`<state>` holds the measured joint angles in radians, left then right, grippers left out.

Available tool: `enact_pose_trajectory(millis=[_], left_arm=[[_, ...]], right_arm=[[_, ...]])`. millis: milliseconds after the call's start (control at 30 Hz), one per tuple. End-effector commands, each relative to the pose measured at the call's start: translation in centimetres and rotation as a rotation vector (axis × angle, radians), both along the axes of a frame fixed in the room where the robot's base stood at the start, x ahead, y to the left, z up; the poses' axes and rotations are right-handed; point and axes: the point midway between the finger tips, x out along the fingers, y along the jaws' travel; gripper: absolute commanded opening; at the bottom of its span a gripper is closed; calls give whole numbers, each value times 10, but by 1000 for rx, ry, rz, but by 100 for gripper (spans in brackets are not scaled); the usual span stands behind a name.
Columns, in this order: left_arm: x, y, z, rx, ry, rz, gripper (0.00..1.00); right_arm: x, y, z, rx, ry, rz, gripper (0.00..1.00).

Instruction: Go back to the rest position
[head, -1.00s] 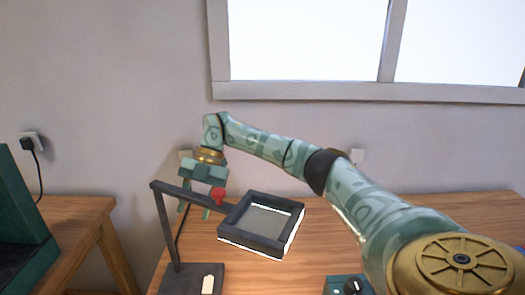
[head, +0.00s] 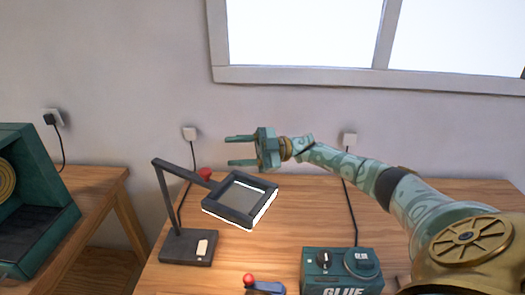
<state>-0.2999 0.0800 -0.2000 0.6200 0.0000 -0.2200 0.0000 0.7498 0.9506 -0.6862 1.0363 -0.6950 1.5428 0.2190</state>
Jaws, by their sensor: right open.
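My right gripper (head: 240,151) is open and empty. Its two fingers point left in the air, above and behind the square head of a dark desk lamp (head: 186,246). The green patterned right arm reaches in from the lower right, over the right part of the wooden table (head: 455,192). My left gripper is not in the head view.
A green box marked GLUE (head: 322,284) with knobs stands at the table's front. A red-tipped lever (head: 249,279) is left of it. A red knob (head: 205,174) shows by the lamp arm. A second wooden table (head: 95,184) with a green machine (head: 35,215) stands at left.

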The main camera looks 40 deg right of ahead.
Motion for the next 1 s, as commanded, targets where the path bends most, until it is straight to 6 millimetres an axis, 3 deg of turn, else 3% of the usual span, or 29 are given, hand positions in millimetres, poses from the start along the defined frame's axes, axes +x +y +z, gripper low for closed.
enact_pose_trajectory(millis=[800, 867, 967, 1000], left_arm=[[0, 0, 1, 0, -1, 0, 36], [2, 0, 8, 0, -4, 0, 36], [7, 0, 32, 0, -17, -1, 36], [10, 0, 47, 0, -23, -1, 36]], right_arm=[[-4, 6, 12, 66, -25, -7, 45], [-4, 6, 20, 66, -30, -6, 45], [-7, 6, 51, 67, -42, -7, 45], [-9, 6, 70, 66, -48, -6, 45]])
